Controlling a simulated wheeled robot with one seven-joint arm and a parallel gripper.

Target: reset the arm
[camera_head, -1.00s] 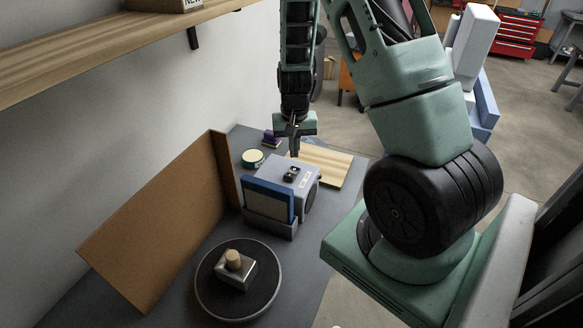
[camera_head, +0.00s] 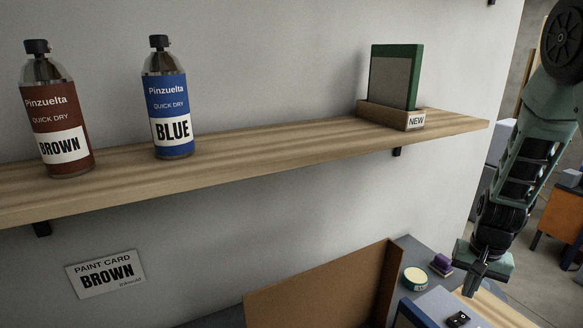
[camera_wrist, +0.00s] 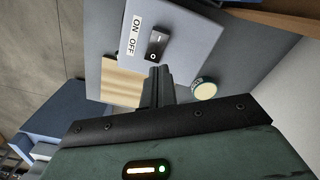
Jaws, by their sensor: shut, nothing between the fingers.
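My arm (camera_head: 520,170) hangs down at the right side of the head view, over the workbench. My gripper (camera_head: 474,278) points down at its end and is shut and empty. In the wrist view my gripper (camera_wrist: 158,85) shows its fingers together. They point toward a grey box with an ON/OFF switch (camera_wrist: 157,44). The box's top also shows at the bottom of the head view (camera_head: 440,306), below and left of the gripper. The fingers appear above the bench and apart from the box.
A wooden shelf (camera_head: 240,160) holds a brown bottle (camera_head: 57,110), a blue bottle (camera_head: 167,100) and a green-framed panel in a NEW holder (camera_head: 395,80). Below are a PAINT CARD BROWN sign (camera_head: 106,274), a brown board (camera_head: 320,292), a round tin (camera_head: 415,278) and a purple block (camera_head: 441,262).

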